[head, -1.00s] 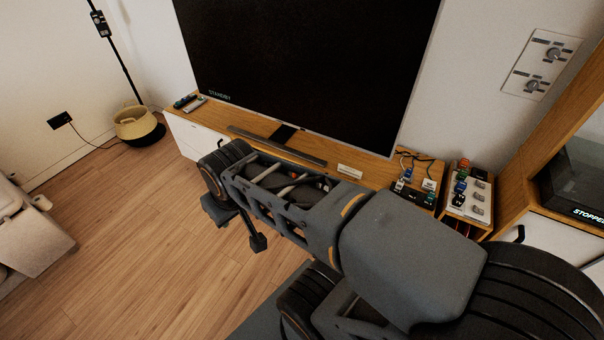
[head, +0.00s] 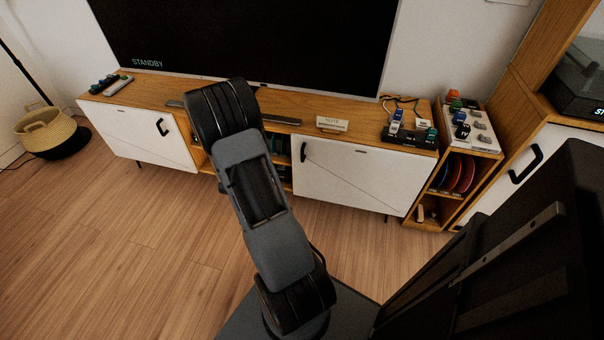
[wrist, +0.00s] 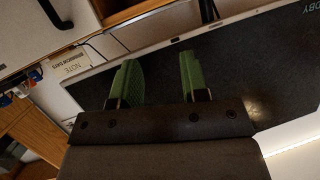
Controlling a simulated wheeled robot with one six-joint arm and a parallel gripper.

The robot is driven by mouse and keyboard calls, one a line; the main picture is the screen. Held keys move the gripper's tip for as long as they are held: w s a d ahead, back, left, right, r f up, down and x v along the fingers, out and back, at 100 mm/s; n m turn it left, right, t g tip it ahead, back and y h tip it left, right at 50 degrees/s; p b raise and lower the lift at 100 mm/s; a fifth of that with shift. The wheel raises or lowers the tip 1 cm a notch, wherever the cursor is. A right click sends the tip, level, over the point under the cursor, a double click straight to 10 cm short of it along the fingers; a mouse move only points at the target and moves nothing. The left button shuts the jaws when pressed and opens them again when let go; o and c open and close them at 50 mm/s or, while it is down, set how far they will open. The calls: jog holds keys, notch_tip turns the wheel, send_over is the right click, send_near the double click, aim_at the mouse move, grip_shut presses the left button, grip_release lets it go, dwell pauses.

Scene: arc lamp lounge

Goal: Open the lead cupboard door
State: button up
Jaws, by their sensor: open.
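The low wooden TV bench has a white left door (head: 125,130) with a black handle (head: 162,127), and a white right door (head: 350,182) with a black handle (head: 303,152). A taller wooden cabinet at the right has another white door (head: 545,150) with a black handle (head: 526,163). All three look shut; I cannot read which is the lead cupboard. My gripper (wrist: 156,82) shows green fingers spread apart and empty in the wrist view, over the TV screen. A black handle (wrist: 54,14) on a white door is at its upper left. The head view hides my gripper behind my arm.
The large TV (head: 250,40) stands on the bench, with a note card (head: 332,124) and small cable gear (head: 410,135) before or beside it. An open shelf unit (head: 459,165) stands between bench and cabinet. A basket (head: 45,130) is far left. The wood floor is clear.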

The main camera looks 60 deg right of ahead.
aim_at(302, 159)
jog(key=s+d+f+m+g+h+b, duration=0.3)
jog(key=s+d+f+g+h+b, duration=0.25)
jog(key=s+f, duration=0.6)
jog(key=d+b, duration=0.1)
jog(key=d, duration=0.3)
jog(key=w+d, duration=0.1)
jog(key=d, duration=0.3)
jog(key=w+d+f+b, duration=0.1)
jog(key=d, duration=0.3)
jog(key=shift+w+d+f+b, duration=0.1)
jog(key=shift+d+b, duration=0.2)
jog(key=shift+w+d, duration=0.15)
jog(key=shift+d, duration=0.7)
grip_shut()
